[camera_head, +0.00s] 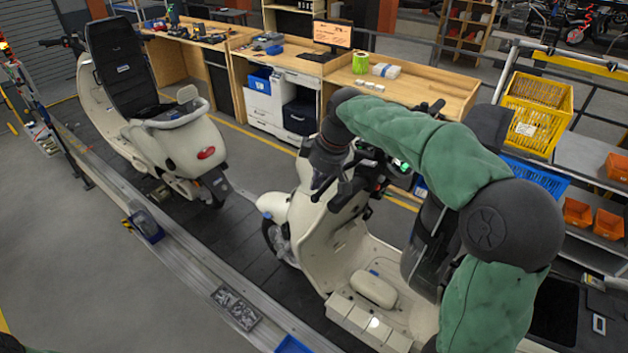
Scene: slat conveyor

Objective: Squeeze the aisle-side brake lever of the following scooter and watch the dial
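The nearer cream scooter (346,258) stands on the dark slat conveyor at the centre right. Its front wheel (277,240) points left. My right arm in green sleeves reaches over it from the lower right. My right gripper (325,182) is dark and points down at the left end of the handlebar. The brake lever there cannot be told apart from the dark fingers, so I cannot tell whether they touch it. A small green-lit display (404,166) shows by the handlebar, partly behind my forearm; its reading is too small to make out. My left gripper is out of view.
Another cream scooter (185,150) with a tall black seat stands ahead on the conveyor. A metal rail (190,262) runs along the near side, with grey floor beyond it. Wooden workbenches (430,88) stand behind. Yellow crates (533,125) and orange bins (608,224) are at the right.

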